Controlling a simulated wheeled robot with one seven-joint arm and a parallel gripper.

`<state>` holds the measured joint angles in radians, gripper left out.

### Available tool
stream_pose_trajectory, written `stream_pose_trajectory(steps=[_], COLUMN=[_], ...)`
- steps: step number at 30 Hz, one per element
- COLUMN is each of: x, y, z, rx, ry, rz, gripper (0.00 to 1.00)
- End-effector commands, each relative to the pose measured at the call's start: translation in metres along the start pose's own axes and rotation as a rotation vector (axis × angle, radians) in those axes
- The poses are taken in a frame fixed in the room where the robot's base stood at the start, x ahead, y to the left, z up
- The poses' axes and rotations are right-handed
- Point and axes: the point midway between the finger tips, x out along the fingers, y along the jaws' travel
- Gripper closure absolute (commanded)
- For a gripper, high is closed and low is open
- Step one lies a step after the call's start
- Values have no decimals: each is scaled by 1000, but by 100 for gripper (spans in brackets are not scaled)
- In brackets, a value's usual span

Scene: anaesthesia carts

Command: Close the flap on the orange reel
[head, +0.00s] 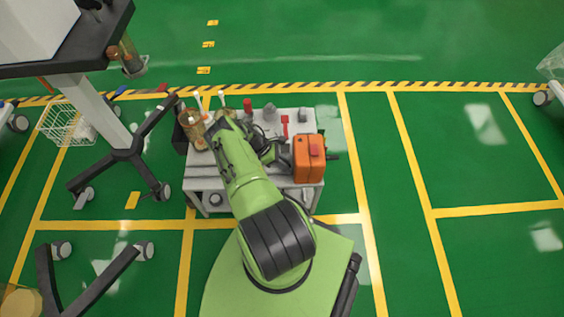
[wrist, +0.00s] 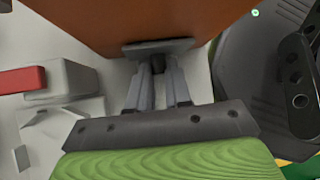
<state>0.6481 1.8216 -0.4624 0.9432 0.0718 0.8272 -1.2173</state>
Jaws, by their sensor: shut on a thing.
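The orange reel (head: 309,158) stands at the right side of the grey cart top, with a small red part on its top. In the wrist view the reel's orange body (wrist: 130,18) fills the upper middle. A flat dark grey plate (wrist: 140,49) sits at its near lower edge, and I cannot tell whether it is the flap. My gripper (wrist: 158,76) is shut on a small dark part (wrist: 158,62) just below this plate. In the head view my arm reaches over the cart to the reel's left, and my fingertips are hidden.
The cart top (head: 211,171) also bears a brown bottle (head: 193,129) at the left and small red and grey items at the back. A grey block with a red piece (wrist: 22,79) is left of my fingers.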

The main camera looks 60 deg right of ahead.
Motion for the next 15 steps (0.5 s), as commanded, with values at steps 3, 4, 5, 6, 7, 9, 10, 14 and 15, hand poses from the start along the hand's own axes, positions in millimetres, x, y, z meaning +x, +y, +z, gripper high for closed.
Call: stream_pose_trajectory(steps=[3, 4, 5, 6, 7, 9, 10, 14, 15], x=[1, 1, 0, 0, 0, 1, 1, 1, 0], y=[0, 0, 0, 0, 0, 0, 0, 0, 0], z=[0, 0, 0, 0, 0, 0, 0, 0, 0], rx=[5, 5, 5, 5, 5, 5, 5, 5, 5], ry=[-22, -22, -21, -21, -21, -21, -20, -20, -20], rz=[-1, -1, -2, -2, -2, -2, -2, -2, -2], gripper=[100, 100, 100, 100, 100, 100, 80, 60, 56])
